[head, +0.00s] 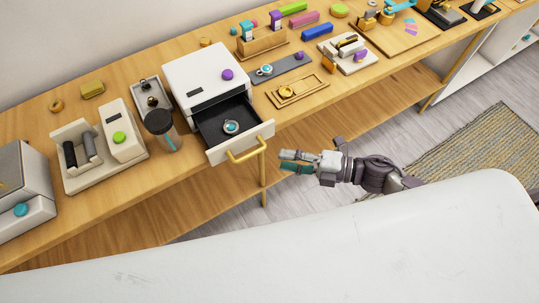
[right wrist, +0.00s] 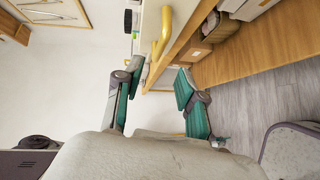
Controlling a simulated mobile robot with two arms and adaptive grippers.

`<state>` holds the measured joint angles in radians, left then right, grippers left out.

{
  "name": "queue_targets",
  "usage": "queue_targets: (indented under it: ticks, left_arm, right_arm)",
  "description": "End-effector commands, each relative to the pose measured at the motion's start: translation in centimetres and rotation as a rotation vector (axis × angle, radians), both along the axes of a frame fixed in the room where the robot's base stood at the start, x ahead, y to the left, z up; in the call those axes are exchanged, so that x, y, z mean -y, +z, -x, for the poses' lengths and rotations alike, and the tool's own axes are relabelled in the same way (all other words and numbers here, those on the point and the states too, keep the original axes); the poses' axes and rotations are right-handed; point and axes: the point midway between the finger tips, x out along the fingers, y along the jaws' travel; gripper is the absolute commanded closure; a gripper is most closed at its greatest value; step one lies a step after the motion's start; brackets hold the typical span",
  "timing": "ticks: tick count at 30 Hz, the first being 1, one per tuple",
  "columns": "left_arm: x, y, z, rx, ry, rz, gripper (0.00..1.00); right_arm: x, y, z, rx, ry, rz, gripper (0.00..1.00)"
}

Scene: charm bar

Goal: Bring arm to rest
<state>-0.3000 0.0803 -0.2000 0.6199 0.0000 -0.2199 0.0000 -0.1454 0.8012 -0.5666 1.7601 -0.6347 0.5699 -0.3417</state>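My right gripper (head: 284,161) is in front of the counter, just right of the open drawer's yellow handle (head: 247,150) and apart from it. In the right wrist view its two green-padded fingers (right wrist: 158,75) stand apart with nothing between them. The yellow handle also shows beyond the fingertips in that view (right wrist: 163,35). My right arm reaches in from the right in the head view. My left gripper is not in view.
The white box's drawer (head: 240,137) stands open, with a small round teal-and-silver item (head: 231,127) inside. A dark-lidded tumbler (head: 160,128) stands left of it. The wooden counter (head: 185,172) holds many small items. Open floor (head: 440,120) and a woven rug (head: 480,150) lie to the right.

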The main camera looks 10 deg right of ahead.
Motion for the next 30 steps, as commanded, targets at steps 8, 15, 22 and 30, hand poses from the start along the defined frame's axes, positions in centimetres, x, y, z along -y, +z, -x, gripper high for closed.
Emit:
queue_targets:
  ticks: [8,15,22,30]
  left_arm:
    - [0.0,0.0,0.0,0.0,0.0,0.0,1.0]
    - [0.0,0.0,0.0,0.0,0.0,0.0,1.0]
    - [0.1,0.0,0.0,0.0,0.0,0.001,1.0]
    - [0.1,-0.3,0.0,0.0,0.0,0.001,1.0]
  right_arm:
    - [1.6,0.3,0.8,0.0,0.001,-0.001,0.61]
    - [1.6,0.3,0.8,0.001,0.001,-0.001,0.61]
    - [1.6,0.2,0.8,0.001,0.0,0.0,0.61]
    - [5.0,-5.5,-2.5,-0.169,-0.253,-0.034,0.61]
